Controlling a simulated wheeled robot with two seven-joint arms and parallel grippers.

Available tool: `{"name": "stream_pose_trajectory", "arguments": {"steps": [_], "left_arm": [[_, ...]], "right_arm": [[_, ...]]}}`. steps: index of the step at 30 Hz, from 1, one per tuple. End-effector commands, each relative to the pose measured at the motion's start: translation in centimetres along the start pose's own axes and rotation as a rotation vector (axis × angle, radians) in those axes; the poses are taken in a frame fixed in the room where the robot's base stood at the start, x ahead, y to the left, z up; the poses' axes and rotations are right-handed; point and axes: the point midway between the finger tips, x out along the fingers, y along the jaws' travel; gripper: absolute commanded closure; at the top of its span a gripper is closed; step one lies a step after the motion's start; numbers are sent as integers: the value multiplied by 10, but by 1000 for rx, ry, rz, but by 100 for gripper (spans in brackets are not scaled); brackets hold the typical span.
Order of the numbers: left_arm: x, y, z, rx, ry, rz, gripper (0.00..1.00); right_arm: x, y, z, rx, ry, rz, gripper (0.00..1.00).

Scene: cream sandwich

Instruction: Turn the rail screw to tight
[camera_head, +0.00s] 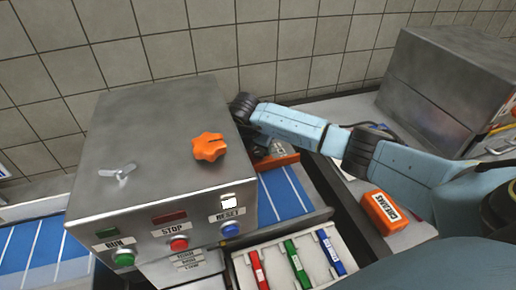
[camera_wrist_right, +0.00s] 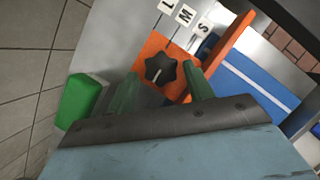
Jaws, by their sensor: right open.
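The rail screw appears to be a black star-shaped knob (camera_wrist_right: 161,67) on an orange plate (camera_wrist_right: 150,47) in the right wrist view. White tags marked L, M and S stand above it. My right gripper (camera_wrist_right: 160,80) is open, with one green finger on each side of the knob; I cannot tell whether they touch it. In the head view my right arm reaches behind the machine's right side, where the orange guide (camera_head: 279,162) shows and the knob is hidden. My left gripper is not in view.
A steel machine (camera_head: 150,125) carries an orange star knob (camera_head: 209,147), a wing nut (camera_head: 122,175) and buttons. A blue belt (camera_head: 285,198) runs beside it. A white tray (camera_head: 309,248) holds red, green and blue pens. An orange pack (camera_head: 383,212) lies at right. A green block (camera_wrist_right: 80,100) shows in the wrist view.

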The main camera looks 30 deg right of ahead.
Motion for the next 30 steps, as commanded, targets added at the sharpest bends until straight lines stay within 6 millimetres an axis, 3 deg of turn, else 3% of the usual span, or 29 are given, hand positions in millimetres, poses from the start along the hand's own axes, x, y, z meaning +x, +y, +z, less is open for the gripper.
{"name": "stream_pose_trajectory", "arguments": {"steps": [6,13,18,30], "left_arm": [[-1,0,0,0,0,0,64],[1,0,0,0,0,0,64],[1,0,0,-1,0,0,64],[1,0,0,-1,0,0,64]], "right_arm": [[-40,1,18,2,-3,5,48],[-73,0,31,2,-1,2,48],[-82,0,34,2,-1,1,48],[-82,0,34,2,-1,1,48]]}}
